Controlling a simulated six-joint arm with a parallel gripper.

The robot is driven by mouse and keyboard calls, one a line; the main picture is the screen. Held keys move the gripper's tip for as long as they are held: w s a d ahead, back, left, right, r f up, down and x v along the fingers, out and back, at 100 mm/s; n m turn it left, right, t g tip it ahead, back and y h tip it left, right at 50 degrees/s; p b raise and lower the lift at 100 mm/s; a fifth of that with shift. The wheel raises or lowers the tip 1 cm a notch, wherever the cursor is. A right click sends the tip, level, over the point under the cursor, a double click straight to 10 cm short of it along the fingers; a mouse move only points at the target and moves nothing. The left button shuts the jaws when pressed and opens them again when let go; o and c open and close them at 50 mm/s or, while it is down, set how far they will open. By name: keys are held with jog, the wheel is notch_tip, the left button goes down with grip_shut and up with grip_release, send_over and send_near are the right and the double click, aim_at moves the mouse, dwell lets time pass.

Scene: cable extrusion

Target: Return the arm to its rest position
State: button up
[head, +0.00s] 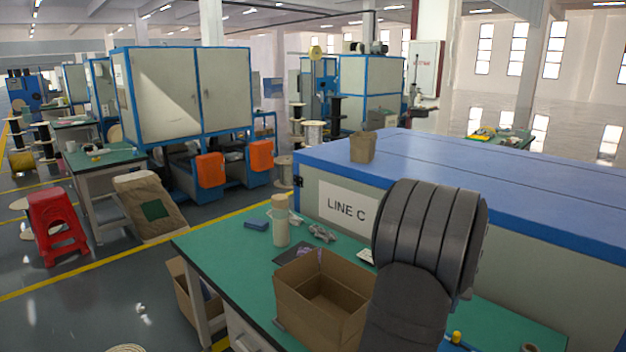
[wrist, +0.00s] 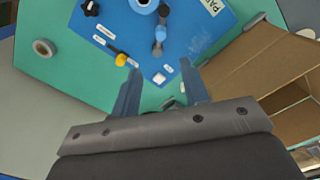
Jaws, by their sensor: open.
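My gripper (wrist: 163,84) shows in the wrist view with its two blue-grey fingers spread apart and nothing between them. It is over the green table (wrist: 60,75), pointing toward a blue panel (wrist: 185,45). In the head view my dark grey arm stands in front of the table's right part and hides some of it. The gripper itself cannot be made out there. An open cardboard box (head: 291,300) is on the table to the left of my arm. The box also shows at the right of the wrist view (wrist: 245,62).
The blue panel holds a black knob (wrist: 90,8) and a yellow-tipped tool (wrist: 120,59). A grey ring (wrist: 44,48) lies on the table. A beige bottle (head: 280,222) and a blue block (head: 256,224) stand behind the box. The LINE C cabinet (head: 560,240) rises behind the table.

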notch_tip(320, 180, down, 16)
jog(key=shift+r, duration=0.25)
jog(key=shift+w+a+r+m, duration=0.15)
jog(key=shift+a+m, duration=0.25)
jog(key=shift+m, duration=0.4)
jog(key=shift+w+a+m, duration=0.1)
jog(key=shift+a+m, duration=0.25)
jog(key=shift+m, duration=0.55)
